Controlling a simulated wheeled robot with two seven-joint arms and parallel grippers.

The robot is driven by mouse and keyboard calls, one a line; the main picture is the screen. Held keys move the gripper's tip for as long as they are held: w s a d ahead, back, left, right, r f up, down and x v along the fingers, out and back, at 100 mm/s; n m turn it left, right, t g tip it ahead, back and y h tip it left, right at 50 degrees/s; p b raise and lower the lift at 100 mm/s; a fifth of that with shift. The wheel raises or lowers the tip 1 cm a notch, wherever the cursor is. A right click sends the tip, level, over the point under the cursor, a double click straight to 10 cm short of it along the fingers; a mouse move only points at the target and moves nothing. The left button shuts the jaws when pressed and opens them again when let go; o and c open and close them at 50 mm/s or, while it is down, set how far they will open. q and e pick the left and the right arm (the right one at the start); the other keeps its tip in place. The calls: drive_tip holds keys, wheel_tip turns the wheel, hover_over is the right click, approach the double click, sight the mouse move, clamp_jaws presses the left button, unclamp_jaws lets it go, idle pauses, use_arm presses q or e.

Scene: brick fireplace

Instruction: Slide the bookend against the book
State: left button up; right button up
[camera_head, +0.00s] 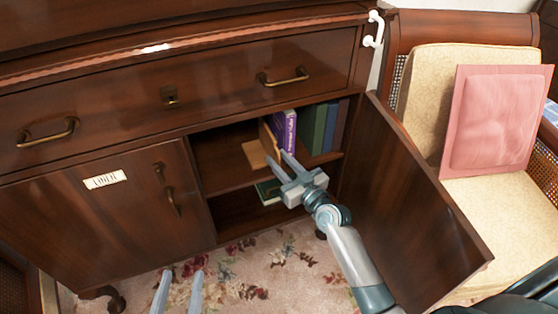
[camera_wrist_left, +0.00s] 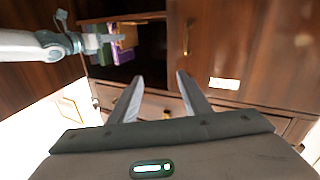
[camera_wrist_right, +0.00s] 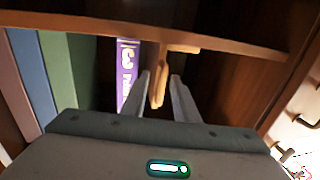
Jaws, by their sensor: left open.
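The tan wooden bookend (camera_head: 256,154) stands on the cabinet's upper shelf, with its upright left of the purple book (camera_head: 286,126). In the right wrist view the bookend's upright (camera_wrist_right: 160,82) is edge-on between my right fingertips, with the purple book (camera_wrist_right: 127,72) close on its left. A narrow gap seems to separate book and bookend. My right gripper (camera_head: 278,157) reaches in from the front with its fingers apart; whether they press on the bookend is unclear. My left gripper (camera_head: 179,288) is open and empty, low in front of the cabinet; its fingers also show in the left wrist view (camera_wrist_left: 160,90).
Green books (camera_head: 319,128) stand right of the purple one. Another book (camera_head: 268,190) lies on the lower level. The open cabinet door (camera_head: 405,200) stands right of my right arm. A chair with a pink cushion (camera_head: 495,118) is beyond it. The shelf left of the bookend is clear.

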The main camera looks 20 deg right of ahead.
drive_tip(key=shift+s, duration=0.1)
use_arm(q)
drive_tip(key=f+g, duration=0.1)
drive_tip(key=f, duration=0.1)
drive_tip(key=a+f+g+p, duration=0.1)
drive_tip(key=shift+f+y, duration=0.35)
drive_tip(key=shift+y, duration=0.05)
use_arm(e)
drive_tip(key=v, duration=1.7)
drive_tip(key=shift+d+r, duration=0.1)
use_arm(q)
drive_tip(key=shift+d, duration=0.1)
drive_tip(key=c, duration=0.4)
use_arm(e)
drive_tip(key=s+a+g, duration=0.1)
drive_tip(key=s+a, duration=0.5)
drive_tip(key=a, duration=0.3)
drive_tip(key=s+a+g+y, duration=0.1)
drive_tip(key=s+a, duration=0.5)
drive_tip(key=a, duration=0.3)
drive_tip(key=shift+s+r+g+y, duration=0.3)
drive_tip(key=shift+s+r+g, duration=0.1)
drive_tip(key=shift+r, duration=0.1)
use_arm(q)
drive_tip(key=shift+s, duration=0.1)
